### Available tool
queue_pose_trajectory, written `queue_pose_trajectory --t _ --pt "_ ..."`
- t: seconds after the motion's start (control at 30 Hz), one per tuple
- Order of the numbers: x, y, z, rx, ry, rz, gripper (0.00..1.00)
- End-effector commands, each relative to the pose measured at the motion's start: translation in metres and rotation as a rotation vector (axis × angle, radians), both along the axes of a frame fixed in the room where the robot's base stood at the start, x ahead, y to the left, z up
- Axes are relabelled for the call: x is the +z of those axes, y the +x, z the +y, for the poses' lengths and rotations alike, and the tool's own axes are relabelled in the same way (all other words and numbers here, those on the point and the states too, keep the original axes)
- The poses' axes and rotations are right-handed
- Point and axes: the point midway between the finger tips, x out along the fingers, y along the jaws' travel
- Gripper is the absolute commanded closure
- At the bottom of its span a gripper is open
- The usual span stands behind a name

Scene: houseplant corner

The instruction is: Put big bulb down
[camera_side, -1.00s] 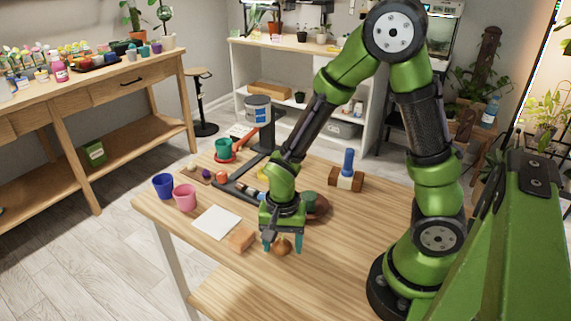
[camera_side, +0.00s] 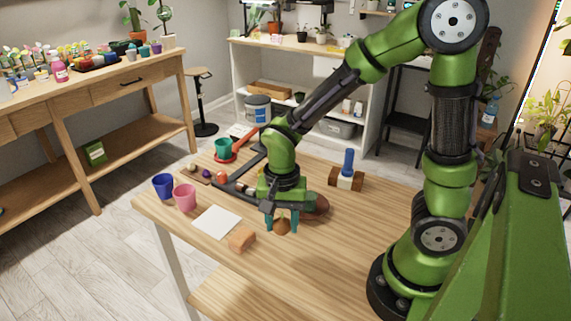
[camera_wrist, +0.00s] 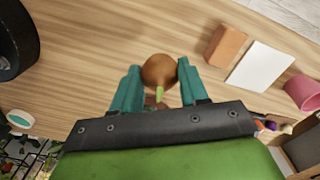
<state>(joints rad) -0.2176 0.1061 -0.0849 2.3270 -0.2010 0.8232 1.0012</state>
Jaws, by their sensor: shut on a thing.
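The big bulb (camera_side: 282,227) is brown and round with a green sprout. My gripper (camera_side: 282,222) points down and its teal fingers are shut on the bulb, one on each side. In the wrist view the bulb (camera_wrist: 159,69) sits between the fingertips (camera_wrist: 160,76), with its sprout toward the gripper body. The bulb is low over the wooden table; I cannot tell whether it touches the top. A dark brown round dish (camera_side: 319,207) is partly hidden behind my gripper.
An orange-brown block (camera_side: 241,239) and a white sheet (camera_side: 217,222) lie left of my gripper. A pink pot (camera_side: 185,198) and a blue pot (camera_side: 163,186) stand further left. A blue-handled tool (camera_side: 347,164) stands behind right. The table's front right is clear.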

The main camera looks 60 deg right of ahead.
Motion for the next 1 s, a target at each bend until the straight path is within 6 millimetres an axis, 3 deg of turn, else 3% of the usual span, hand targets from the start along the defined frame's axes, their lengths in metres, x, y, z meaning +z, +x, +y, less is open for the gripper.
queue_pose_trajectory --t 0.1,0.17,0.47,1.0 --pt "0.019 0.001 0.0 -0.002 0.0 -0.003 0.91" --pt "0.02 0.003 -0.003 -0.014 0.001 0.0 0.91" --pt "-0.01 0.026 -0.025 -0.094 0.001 -0.001 0.91" --pt "-0.023 0.158 -0.02 -0.094 0.002 -0.001 0.91"
